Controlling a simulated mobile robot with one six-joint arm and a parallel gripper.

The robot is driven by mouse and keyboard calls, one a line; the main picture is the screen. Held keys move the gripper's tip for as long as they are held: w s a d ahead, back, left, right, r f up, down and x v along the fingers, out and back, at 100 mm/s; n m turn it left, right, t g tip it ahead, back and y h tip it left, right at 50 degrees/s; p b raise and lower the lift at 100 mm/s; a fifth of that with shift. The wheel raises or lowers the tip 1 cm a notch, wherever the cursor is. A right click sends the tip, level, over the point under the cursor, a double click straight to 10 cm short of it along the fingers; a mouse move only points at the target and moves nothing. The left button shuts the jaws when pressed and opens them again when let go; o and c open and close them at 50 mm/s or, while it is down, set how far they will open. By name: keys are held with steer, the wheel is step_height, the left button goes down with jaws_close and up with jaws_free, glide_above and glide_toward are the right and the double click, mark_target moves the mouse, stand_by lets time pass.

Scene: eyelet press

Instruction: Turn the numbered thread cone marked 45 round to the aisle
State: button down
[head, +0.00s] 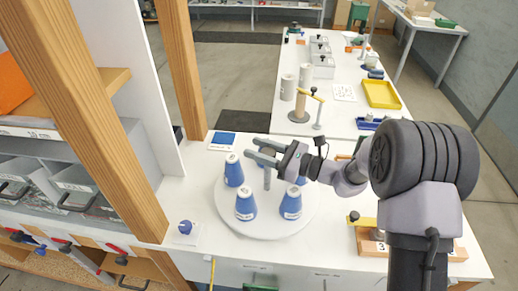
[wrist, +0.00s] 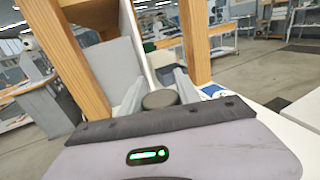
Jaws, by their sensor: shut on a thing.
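A round white turntable (head: 268,226) on the bench carries several blue thread cones. One cone (head: 234,171) is at the back left, one (head: 245,204) at the front left and one (head: 291,203) at the front right. Another, at the right, is partly hidden by my gripper. Their white labels are too small to read, so I cannot tell which is 45. My gripper (head: 254,148) is above the turntable, shut on the grey centre post (head: 267,179). The post's round dark top (wrist: 160,99) shows between the fingers in the wrist view.
A wooden post (head: 110,120) and shelving stand close on the left. A blue knob (head: 185,227) sits left of the turntable. A stand with a yellow arm (head: 311,95), a yellow tray (head: 382,94) and grey boxes occupy the bench behind.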

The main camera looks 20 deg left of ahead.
steer(key=shift+s+n+g+b, duration=0.2)
steer(key=shift+n+g, duration=0.4)
steer(key=shift+g, duration=0.35)
steer(key=shift+s+n+g+b, duration=0.1)
steer(key=shift+n+g+b, duration=0.15)
steer(key=shift+n+g, duration=0.5)
steer(key=shift+s+n+g+b, duration=0.2)
steer(key=shift+n+g, duration=0.25)
steer(key=shift+g, duration=0.65)
steer(key=shift+s+d+n+g+h, duration=0.15)
steer(key=shift+n+g+h, duration=0.45)
steer(key=shift+g, duration=0.5)
steer(key=c, duration=0.9)
jaws_free()
steer(key=p+v, duration=0.3)
steer(key=v, duration=1.4)
steer(key=shift+d, duration=0.2)
